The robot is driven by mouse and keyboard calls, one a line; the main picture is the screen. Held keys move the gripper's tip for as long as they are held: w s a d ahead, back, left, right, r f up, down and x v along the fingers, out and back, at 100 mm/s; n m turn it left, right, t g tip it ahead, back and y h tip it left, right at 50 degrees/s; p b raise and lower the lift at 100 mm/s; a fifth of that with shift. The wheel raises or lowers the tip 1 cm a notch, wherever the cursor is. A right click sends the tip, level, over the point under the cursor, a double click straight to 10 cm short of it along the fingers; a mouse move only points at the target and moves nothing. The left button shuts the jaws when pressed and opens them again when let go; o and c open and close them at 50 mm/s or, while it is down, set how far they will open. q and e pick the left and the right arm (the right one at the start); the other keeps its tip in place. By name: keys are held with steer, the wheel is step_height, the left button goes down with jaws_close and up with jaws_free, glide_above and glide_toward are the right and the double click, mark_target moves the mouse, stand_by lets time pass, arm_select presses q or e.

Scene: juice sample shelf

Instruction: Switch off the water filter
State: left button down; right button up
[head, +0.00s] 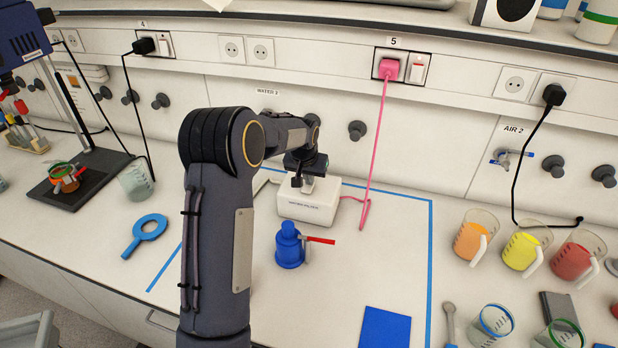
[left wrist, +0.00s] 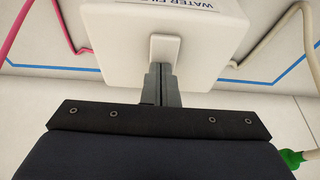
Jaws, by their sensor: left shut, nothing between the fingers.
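The water filter (head: 310,205) is a white box on the bench, inside blue tape lines. My left gripper (head: 297,183) is shut and empty at the top of the filter. In the left wrist view, the closed fingertips (left wrist: 160,68) are at a raised light block (left wrist: 166,50) on the filter (left wrist: 120,30); I cannot tell whether they touch it. A pink cord (head: 378,140) runs from the filter to a pink plug (head: 389,69) in socket 5. Beside the plug is a white wall switch (head: 418,68) with a red mark. My right gripper is not in view.
A blue bottle with a red-handled tap (head: 290,245) stands in front of the filter. A blue magnifier-shaped ring (head: 148,230) lies at left. Beakers of orange (head: 473,238), yellow (head: 523,250) and red liquid (head: 574,258) stand at right. A blue square (head: 385,328) lies near the front.

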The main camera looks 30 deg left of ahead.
arm_select(q)
steer(key=shift+f, duration=0.15)
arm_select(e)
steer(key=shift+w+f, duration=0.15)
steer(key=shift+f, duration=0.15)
arm_select(q)
steer(key=shift+s+f, duration=0.1)
steer(key=shift+f, duration=0.05)
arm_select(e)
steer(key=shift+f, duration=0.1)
arm_select(q)
steer(key=shift+s+d, duration=0.1)
steer(key=shift+s, duration=0.05)
steer(key=shift+s+d+b, duration=0.1)
steer(key=shift+s+b, duration=0.2)
steer(key=shift+s, duration=0.3)
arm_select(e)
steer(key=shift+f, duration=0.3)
